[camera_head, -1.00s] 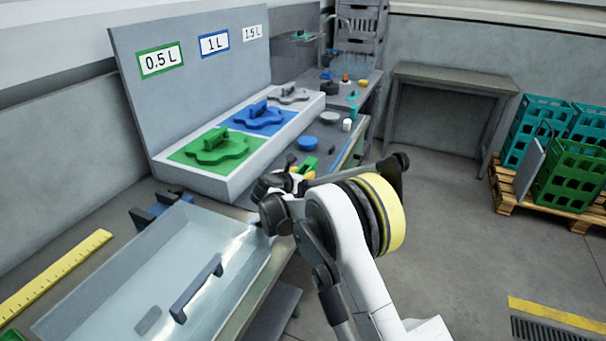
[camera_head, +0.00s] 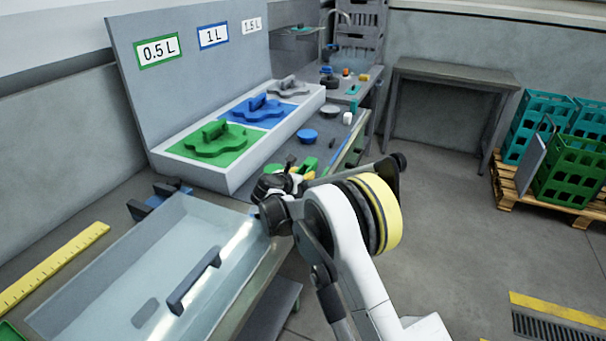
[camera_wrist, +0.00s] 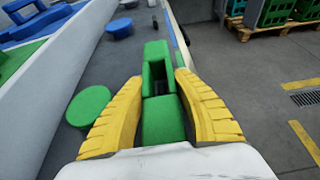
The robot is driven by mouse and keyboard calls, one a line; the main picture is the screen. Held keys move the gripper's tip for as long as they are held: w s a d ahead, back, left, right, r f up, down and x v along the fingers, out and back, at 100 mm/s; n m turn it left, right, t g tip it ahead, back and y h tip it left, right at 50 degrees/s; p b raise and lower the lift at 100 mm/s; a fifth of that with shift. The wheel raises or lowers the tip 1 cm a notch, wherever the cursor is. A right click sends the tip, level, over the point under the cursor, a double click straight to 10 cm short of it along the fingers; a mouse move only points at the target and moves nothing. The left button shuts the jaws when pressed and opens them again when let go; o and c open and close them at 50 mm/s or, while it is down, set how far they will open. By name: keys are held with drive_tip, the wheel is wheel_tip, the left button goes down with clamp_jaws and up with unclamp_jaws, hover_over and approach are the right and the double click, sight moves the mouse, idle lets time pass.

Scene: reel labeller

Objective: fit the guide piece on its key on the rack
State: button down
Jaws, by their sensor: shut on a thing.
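My gripper (camera_wrist: 157,82) has its yellow fingers shut on a green slotted piece (camera_wrist: 156,52). The piece stands out ahead of the fingertips, over the dark bench top. In the head view, my gripper (camera_head: 298,175) and the green piece (camera_head: 308,164) are small and partly hidden by my wrist, in front of the rack's near right side. The white rack (camera_head: 243,178) carries green (camera_head: 228,145), blue (camera_head: 265,110) and grey (camera_head: 287,90) wavy shapes with raised handles, beneath 0.5 L, 1 L and 1.5 L labels. I cannot make out a key.
A green disc (camera_wrist: 90,106) lies left of my fingers, and a blue disc (camera_wrist: 119,28) lies farther ahead. A clear cover with a dark handle (camera_head: 194,281) is at the near left. Crates (camera_head: 568,168) stand on a pallet at right. The middle floor is free.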

drive_tip(key=shift+f+b, duration=0.5)
drive_tip(key=shift+f, duration=0.3)
drive_tip(key=c, duration=1)
unclamp_jaws()
drive_tip(key=shift+s, duration=0.1)
drive_tip(key=shift+f, duration=0.1)
